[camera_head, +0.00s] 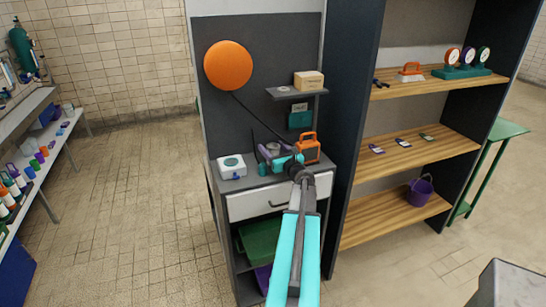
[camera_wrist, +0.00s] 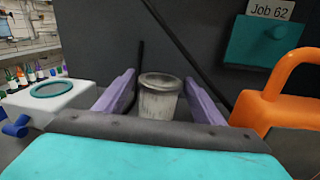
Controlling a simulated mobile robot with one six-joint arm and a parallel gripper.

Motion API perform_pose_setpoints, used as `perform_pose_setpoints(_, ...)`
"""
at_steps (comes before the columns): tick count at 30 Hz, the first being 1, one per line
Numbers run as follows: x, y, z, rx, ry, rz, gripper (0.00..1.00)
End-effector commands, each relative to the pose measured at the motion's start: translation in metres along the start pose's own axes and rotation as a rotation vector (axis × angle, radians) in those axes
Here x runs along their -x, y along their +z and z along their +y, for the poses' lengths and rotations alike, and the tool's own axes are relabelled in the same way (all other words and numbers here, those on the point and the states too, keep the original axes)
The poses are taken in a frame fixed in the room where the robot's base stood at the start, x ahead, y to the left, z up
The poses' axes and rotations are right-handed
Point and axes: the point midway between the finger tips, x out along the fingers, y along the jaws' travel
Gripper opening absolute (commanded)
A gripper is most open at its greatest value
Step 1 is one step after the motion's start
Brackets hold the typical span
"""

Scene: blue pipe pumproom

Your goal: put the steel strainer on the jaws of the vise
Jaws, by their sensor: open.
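The steel strainer (camera_wrist: 160,100) looks like a worn grey cup with a round rim, standing upright in the middle of the wrist view. My gripper (camera_wrist: 160,84) is open, with one purple finger on each side of the strainer. A small gap seems to show on each side; contact is hard to judge. The strainer's base is hidden behind my gripper's grey bar. In the head view my gripper (camera_head: 268,156) is over the top of the grey cabinet, and the strainer shows only as a small grey patch (camera_head: 273,147). I cannot make out a vise.
A white box with a teal ring (camera_head: 231,166) stands left of my gripper, an orange-handled case (camera_head: 308,150) close on its right. A small shelf (camera_head: 297,93) with a cardboard box (camera_head: 309,81) hangs above. A shelving unit (camera_head: 407,151) stands to the right. Floor at left is clear.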

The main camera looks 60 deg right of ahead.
Motion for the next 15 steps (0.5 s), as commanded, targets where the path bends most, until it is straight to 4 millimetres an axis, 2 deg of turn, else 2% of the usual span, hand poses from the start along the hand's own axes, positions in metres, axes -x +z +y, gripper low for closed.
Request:
perform_pose_setpoints(4, -0.0006, 0.0001, 0.0003, 0.000, 0.001, 0.000, 0.61)
perform_pose_setpoints(12, -0.0007, 0.0002, 0.0005, 0.000, 0.001, 0.000, 0.16)
perform_pose_setpoints(15, -0.0007, 0.0005, 0.0005, 0.000, 0.001, 0.000, 0.12)
